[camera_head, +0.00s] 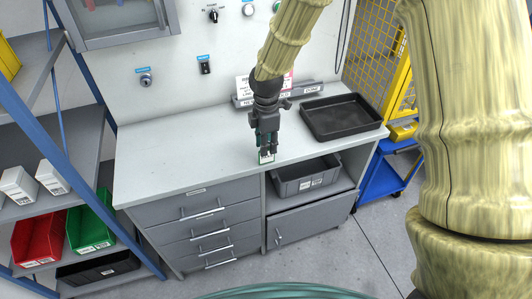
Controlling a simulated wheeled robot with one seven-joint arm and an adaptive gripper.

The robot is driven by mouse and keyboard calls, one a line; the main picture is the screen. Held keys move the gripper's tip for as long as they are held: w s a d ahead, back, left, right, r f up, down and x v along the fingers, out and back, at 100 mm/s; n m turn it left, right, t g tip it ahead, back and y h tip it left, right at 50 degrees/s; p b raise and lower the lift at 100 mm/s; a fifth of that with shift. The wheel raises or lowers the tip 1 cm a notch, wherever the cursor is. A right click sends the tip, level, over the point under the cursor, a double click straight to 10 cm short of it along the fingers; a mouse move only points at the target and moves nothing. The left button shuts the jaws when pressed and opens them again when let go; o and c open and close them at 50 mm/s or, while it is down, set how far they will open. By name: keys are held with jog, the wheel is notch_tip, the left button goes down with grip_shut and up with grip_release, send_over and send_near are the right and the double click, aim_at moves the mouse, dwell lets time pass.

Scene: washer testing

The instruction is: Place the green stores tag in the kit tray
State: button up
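A small pale tag with a green edge (266,158), likely the green stores tag, shows right at my fingertips near the front edge of the bench. My gripper (267,149) points down over the bench top, with its fingers close together around or just above the tag. At this size I cannot tell whether they are shut on it, or whether the tag touches the bench. A shallow black tray (364,127), likely the kit tray, lies on the bench to the right of my gripper. Its visible floor looks empty.
The grey bench top (180,155) is clear on the left. A label rack with cards (247,101) stands behind my gripper. A grey crate (290,187) sits on the shelf below. A blue-framed rack with bins stands left; a yellow mesh cabinet and blue cart stand right.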

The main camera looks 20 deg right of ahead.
aim_at(267, 163)
jog(key=shift+s+f, duration=0.2)
jog(key=shift+f, duration=0.2)
jog(key=shift+w+f+p, duration=0.15)
jog(key=shift+f+p, duration=0.85)
jog(key=shift+f, duration=1.35)
grip_shut()
